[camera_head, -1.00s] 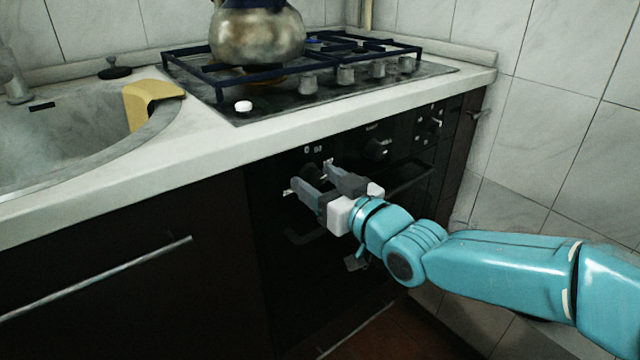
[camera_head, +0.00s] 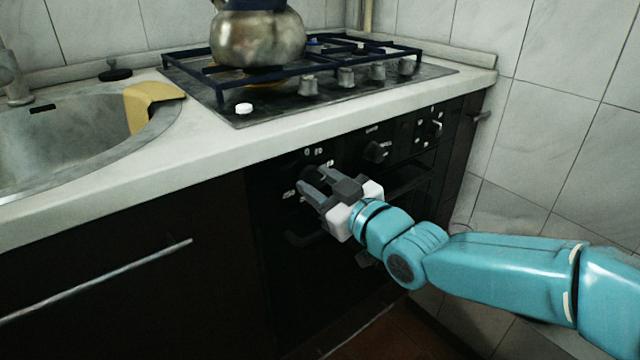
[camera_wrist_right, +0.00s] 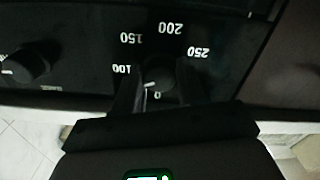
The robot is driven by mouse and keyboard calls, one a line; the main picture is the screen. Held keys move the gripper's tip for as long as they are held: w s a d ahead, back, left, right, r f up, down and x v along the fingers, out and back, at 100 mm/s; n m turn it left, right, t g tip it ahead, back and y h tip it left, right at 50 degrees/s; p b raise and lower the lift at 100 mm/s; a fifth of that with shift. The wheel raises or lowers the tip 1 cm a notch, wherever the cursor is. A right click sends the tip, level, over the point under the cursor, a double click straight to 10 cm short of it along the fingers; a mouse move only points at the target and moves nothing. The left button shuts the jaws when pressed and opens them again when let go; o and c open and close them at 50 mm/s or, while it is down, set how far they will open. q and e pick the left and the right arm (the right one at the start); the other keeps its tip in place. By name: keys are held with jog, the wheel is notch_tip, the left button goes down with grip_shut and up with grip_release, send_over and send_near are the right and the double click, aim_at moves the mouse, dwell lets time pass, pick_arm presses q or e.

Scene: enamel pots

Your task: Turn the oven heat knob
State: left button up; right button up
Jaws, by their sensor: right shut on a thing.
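The oven heat knob (camera_head: 311,171) is a dark round knob at the left end of the black oven panel. In the right wrist view the knob (camera_wrist_right: 159,74) sits between the fingers. The fingers partly hide the knob in the head view. My left gripper is not in view.
Other oven knobs (camera_head: 376,151) sit farther right on the panel. The oven door handle (camera_head: 408,180) lies below them. Above are the counter edge (camera_head: 200,160) and the gas hob with a metal kettle (camera_head: 258,38). A tiled wall (camera_head: 545,130) stands at the right.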

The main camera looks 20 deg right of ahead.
jog(key=n, duration=0.6)
jog(key=shift+n, duration=0.3)
jog(key=n, duration=0.6)
jog(key=shift+n, duration=0.3)
jog(key=o, duration=1)
jog(key=shift+d, duration=0.1)
jog(key=shift+r, duration=0.1)
